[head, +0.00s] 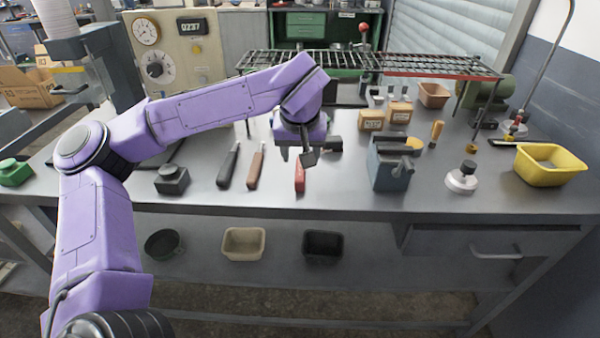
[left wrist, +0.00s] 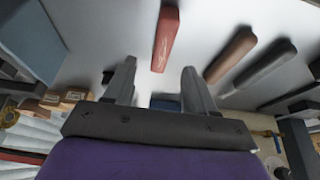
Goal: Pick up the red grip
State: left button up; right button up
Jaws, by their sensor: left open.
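The red grip (head: 300,178) lies on the grey workbench, near its front edge, below my left gripper in the head view. In the left wrist view the red grip (left wrist: 166,38) lies beyond the fingertips, toward the top, roughly in line with the gap between them. My left gripper (head: 296,155) is open and empty above the bench; its two fingers show apart in the left wrist view (left wrist: 158,80). It does not touch the red grip. My right gripper is not in view.
A brown-handled tool (head: 256,165) and a black-handled tool (head: 229,165) lie left of the red grip. A blue-grey vise (head: 390,165) stands to its right. A wire rack (head: 370,64) spans behind. A yellow bin (head: 548,168) sits far right.

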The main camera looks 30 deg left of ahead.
aim_at(300, 167)
pick_arm(q)
jog(key=x, duration=0.4)
jog(key=shift+a+f, duration=0.1)
jog(key=shift+f, duration=0.2)
jog(key=shift+w+a+f, duration=0.1)
jog(key=shift+a+f, duration=0.05)
jog(key=shift+f+p, duration=0.2)
jog(key=shift+p, duration=0.1)
grip_shut()
